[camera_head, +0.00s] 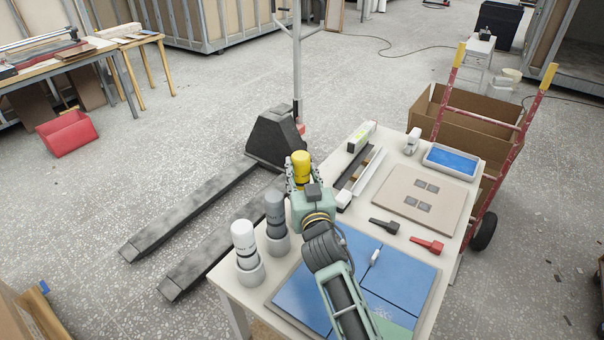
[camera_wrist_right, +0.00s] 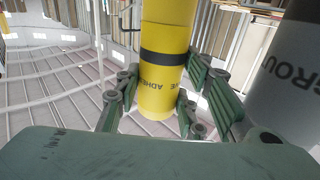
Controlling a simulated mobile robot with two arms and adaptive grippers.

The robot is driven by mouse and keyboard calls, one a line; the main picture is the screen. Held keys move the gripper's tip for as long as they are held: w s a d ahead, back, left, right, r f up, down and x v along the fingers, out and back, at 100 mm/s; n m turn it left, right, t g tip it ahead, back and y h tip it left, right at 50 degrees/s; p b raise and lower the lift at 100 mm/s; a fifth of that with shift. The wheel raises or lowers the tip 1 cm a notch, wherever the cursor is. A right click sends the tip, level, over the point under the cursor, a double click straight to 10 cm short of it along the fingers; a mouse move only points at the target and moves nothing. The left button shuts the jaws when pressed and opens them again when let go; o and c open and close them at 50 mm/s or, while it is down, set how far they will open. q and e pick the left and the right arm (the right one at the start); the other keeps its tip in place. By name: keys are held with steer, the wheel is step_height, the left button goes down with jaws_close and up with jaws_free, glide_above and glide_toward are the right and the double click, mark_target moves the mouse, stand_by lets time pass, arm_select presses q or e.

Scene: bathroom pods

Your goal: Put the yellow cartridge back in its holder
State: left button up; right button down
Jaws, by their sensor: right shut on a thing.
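The yellow cartridge (camera_head: 301,165) stands roughly upright at the table's far left edge. In the right wrist view, the yellow cartridge (camera_wrist_right: 163,95) has a black band and dark lettering. My right gripper (camera_head: 299,180) is shut on it, with green fingers (camera_wrist_right: 160,100) on both sides. A grey cartridge (camera_head: 275,207) and a white cartridge (camera_head: 243,238) stand in round grey cups nearer the front. No empty cup shows; my arm covers the table beside the grey cartridge. My left gripper is out of view.
The grey cartridge (camera_wrist_right: 290,75) is close on the right in the wrist view. A dark rail (camera_head: 357,168), a tile board (camera_head: 424,198), a blue tray (camera_head: 452,160) and blue tiles (camera_head: 405,270) occupy the table (camera_head: 459,235). A pallet jack (camera_head: 272,138) stands behind the left edge.

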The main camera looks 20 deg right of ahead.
mark_target(302, 188)
steer(key=shift+f+b, duration=2.2)
steer(key=shift+f, duration=0.25)
stand_by(0.9)
steer(key=c, duration=1.3)
jaws_free()
steer(key=shift+o, duration=1.4)
steer(key=shift+f, duration=0.1)
steer(key=shift+o, duration=1.4)
steer(key=shift+r+p, duration=2.85)
steer(key=shift+r, duration=0.3)
steer(key=shift+f, duration=0.1)
